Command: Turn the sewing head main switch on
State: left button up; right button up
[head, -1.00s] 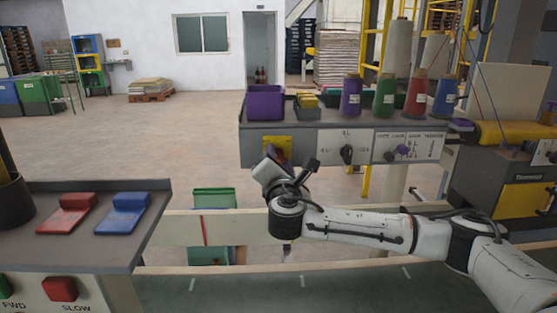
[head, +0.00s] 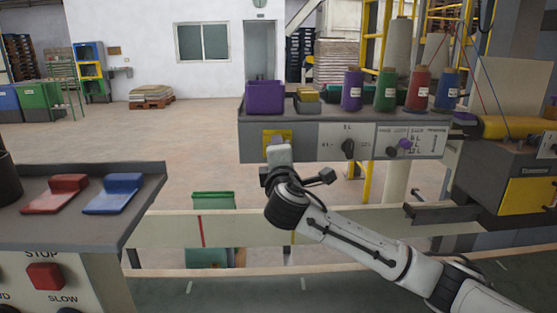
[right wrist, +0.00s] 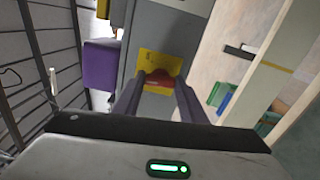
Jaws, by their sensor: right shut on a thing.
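The main switch is a red handle (right wrist: 161,79) on a yellow plate (right wrist: 158,60) on the grey panel's front; in the right wrist view it lies across the gap between my fingers. In the head view the yellow plate (head: 270,137) shows at the panel's left end, and my gripper covers the red handle. My right gripper (right wrist: 158,92) is shut on the red handle; it shows in the head view (head: 278,147) right in front of the plate. My left gripper is not in view.
A purple bin (head: 265,95) and several thread cones stand on the panel's top. A console with a red pedal (head: 58,194) and a blue pedal (head: 115,193) is at left.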

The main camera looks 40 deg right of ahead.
jog(key=m+b, duration=0.3)
jog(key=m, duration=0.7)
jog(key=shift+a+f, duration=0.1)
dwell(0.4)
jog(key=o, duration=1.1)
jog(key=shift+c, duration=0.2)
